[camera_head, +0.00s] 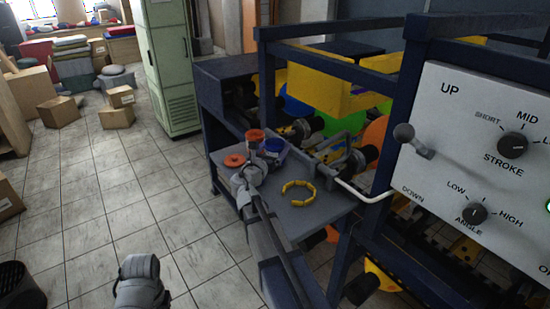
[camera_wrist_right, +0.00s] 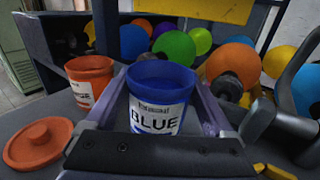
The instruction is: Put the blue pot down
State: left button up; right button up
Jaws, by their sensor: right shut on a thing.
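The blue pot (camera_wrist_right: 162,76) has an open top and a white label reading BLUE. It stands upright between the two fingers of my right gripper (camera_wrist_right: 160,92), which is shut on it. In the head view the blue pot (camera_head: 273,147) is at the table's (camera_head: 318,215) back left, at my right gripper (camera_head: 260,162). Its base is hidden, so I cannot tell whether it touches the table. A grey part of my own body shows at the bottom left, but no left gripper fingers show.
An orange pot (camera_wrist_right: 91,80) stands left of the blue pot, with an orange lid (camera_wrist_right: 38,143) lying nearer. The machine frame and white control panel (camera_head: 480,150) block the right.

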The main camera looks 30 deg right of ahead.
pick_arm(q)
jog(key=shift+f+b, duration=0.65)
jog(key=shift+f, duration=0.45)
pick_arm(e)
jog(key=shift+f, duration=1.1)
pick_arm(q)
jog(key=shift+f, duration=0.1)
pick_arm(e)
jog(key=shift+f, duration=0.1)
jog(key=shift+f, duration=0.15)
jog(key=o, duration=1.3)
jog(key=shift+r, duration=0.3)
jog(key=v, duration=1.2)
